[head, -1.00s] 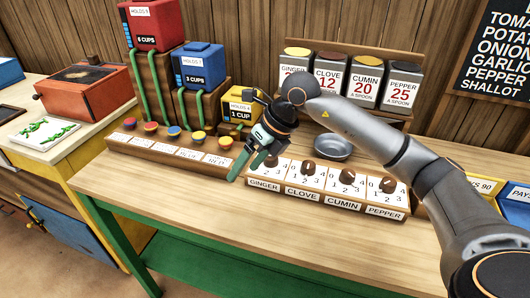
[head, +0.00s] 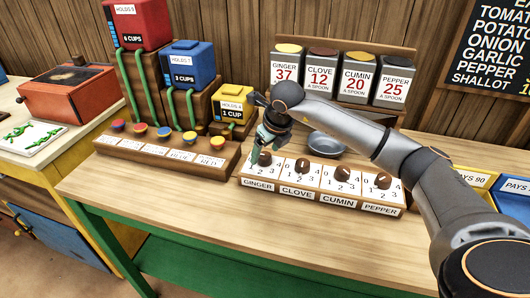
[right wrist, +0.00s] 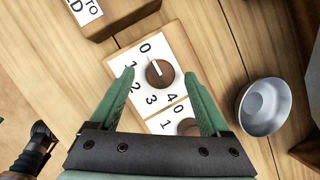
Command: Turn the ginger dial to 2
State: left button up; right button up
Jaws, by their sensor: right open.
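The ginger dial (head: 265,159) is a round brown knob at the left end of the dial row, behind the GINGER label. In the right wrist view the ginger dial (right wrist: 161,74) shows a white mark pointing towards 0. My right gripper (head: 263,146) is close above this dial. In the right wrist view its green fingers (right wrist: 158,76) are open, one on each side of the dial with gaps between. I cannot tell how far the tips are above the plate. My left gripper is not in view.
The clove dial (head: 302,166) is right beside it, with cumin and pepper dials further right. A metal bowl (head: 327,144) stands behind the row. A wooden button box (head: 168,158) is to the left. The front of the table (head: 200,215) is clear.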

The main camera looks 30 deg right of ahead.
jog(key=shift+w+f, duration=0.3)
jog(key=shift+f, duration=0.3)
grip_shut()
dwell(0.3)
